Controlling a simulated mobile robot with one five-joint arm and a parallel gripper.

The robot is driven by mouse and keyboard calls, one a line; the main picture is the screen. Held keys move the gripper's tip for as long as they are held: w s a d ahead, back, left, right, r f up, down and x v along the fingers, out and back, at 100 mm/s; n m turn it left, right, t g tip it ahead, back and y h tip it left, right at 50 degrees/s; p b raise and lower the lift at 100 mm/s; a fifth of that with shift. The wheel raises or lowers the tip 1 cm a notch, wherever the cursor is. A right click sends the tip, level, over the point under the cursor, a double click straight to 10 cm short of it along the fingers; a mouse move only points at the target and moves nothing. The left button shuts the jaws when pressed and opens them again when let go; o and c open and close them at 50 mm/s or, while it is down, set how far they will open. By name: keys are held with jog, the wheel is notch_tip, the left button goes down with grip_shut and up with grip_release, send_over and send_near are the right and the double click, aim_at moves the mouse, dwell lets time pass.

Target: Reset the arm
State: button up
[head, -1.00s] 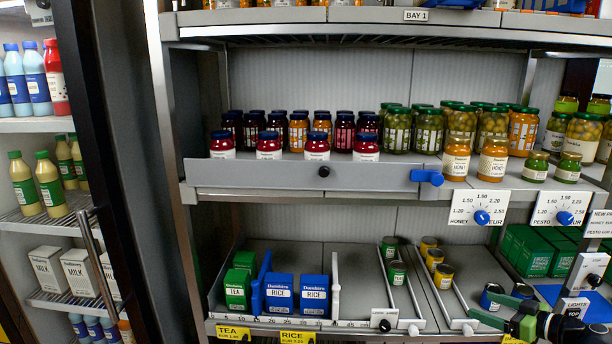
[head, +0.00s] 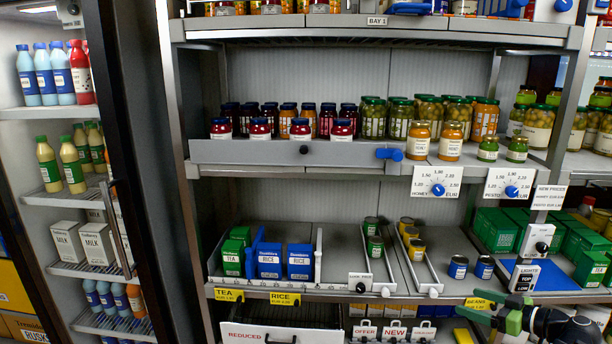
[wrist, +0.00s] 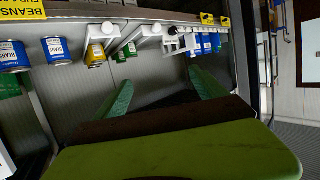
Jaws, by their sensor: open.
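My gripper (head: 480,312) is at the lower right of the head view, in front of the shelf near a yellow price label. It is partly cut off by the frame. In the wrist view my gripper (wrist: 162,85) shows two green fingers spread apart, with nothing between them. The wrist picture is rolled over, so the shelf with its cans hangs along the top. A blue can (wrist: 55,50) and a yellow can (wrist: 96,54) there stand apart from the fingers.
The shelf holds jars (head: 420,140), rice boxes (head: 270,262), a tea box (head: 232,258) and two blue cans (head: 458,267). A blue mat (head: 560,276) and a lights switch box (head: 535,240) are at right. A fridge with bottles (head: 46,164) and milk cartons (head: 97,245) stands at left.

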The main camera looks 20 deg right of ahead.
jog(key=w+a+f+n+g+y+b, duration=0.25)
jog(key=w+a, duration=0.35)
jog(key=a, duration=0.5)
jog(key=w+a+f+n+g+y+b, duration=0.15)
jog(key=w+a+f, duration=0.35)
jog(key=a, duration=0.5)
jog(key=w+a+f+n+g+y+b, duration=0.1)
jog(key=w+a+f+n+g, duration=0.15)
jog(key=w+a, duration=0.65)
jog(key=s+a+f+m+g+h+b, duration=0.1)
jog(key=s+a+f+g+h+b, duration=0.15)
jog(key=a+f, duration=0.4)
jog(key=s+a+f+g+h+b, duration=0.1)
jog(key=s+a+f+g, duration=0.2)
jog(key=a, duration=0.7)
jog(key=s+a+f+m+g+h+b, duration=0.1)
jog(key=s+a+f+g+h, duration=0.15)
jog(key=a+f, duration=0.45)
jog(key=s+d+m+h, duration=0.1)
jog(key=d+m+h, duration=0.3)
jog(key=d+m, duration=0.3)
notch_tip(320, 180, up, 16)
jog(key=m+p, duration=0.1)
jog(key=p, duration=1.5)
jog(key=shift+a+r+t, duration=0.15)
jog(key=shift+a+t, duration=0.2)
jog(key=shift+a, duration=0.05)
